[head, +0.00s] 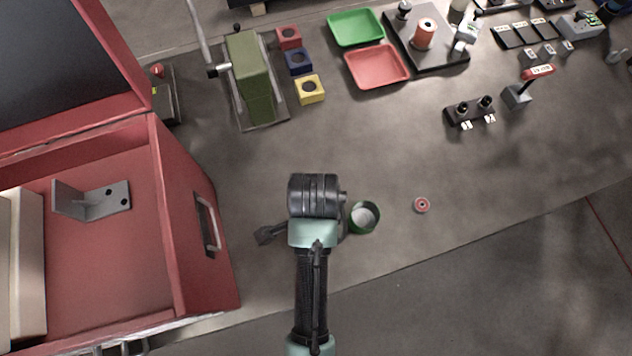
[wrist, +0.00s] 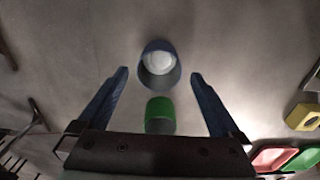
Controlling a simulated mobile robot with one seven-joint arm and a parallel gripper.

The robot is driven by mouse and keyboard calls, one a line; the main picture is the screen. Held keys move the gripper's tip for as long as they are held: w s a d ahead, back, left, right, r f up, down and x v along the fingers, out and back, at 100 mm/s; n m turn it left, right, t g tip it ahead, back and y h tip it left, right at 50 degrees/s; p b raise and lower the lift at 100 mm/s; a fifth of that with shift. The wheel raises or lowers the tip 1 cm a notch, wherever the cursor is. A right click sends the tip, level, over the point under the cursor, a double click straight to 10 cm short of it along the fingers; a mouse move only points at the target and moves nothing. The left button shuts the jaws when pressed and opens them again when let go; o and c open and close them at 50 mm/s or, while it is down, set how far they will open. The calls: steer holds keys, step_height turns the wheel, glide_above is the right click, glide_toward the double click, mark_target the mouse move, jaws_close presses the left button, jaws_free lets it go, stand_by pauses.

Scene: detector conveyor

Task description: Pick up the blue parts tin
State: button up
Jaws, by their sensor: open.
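The blue parts tin (wrist: 159,62) shows in the wrist view as an open round tin with something pale inside. It lies between and slightly beyond the fingertips of my gripper (wrist: 160,76), which is open with a finger to either side. A green tin (wrist: 160,115) is nearer the palm, between the fingers. In the head view, the green tin (head: 363,217) stands just right of my wrist and has pale contents. The blue tin cannot be seen there; my arm seems to cover it.
An open red toolbox (head: 205,225) stands at left. A small red ring (head: 422,205) lies right of the green tin. An olive press (head: 250,75), coloured blocks (head: 309,90) and a red tray (head: 377,67) stand farther back. The bench middle right is clear.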

steer(key=shift+d+f+p, duration=0.15)
steer(key=shift+f+p, duration=0.6)
steer(key=shift+f, duration=2.4)
steer(key=c, duration=1.3)
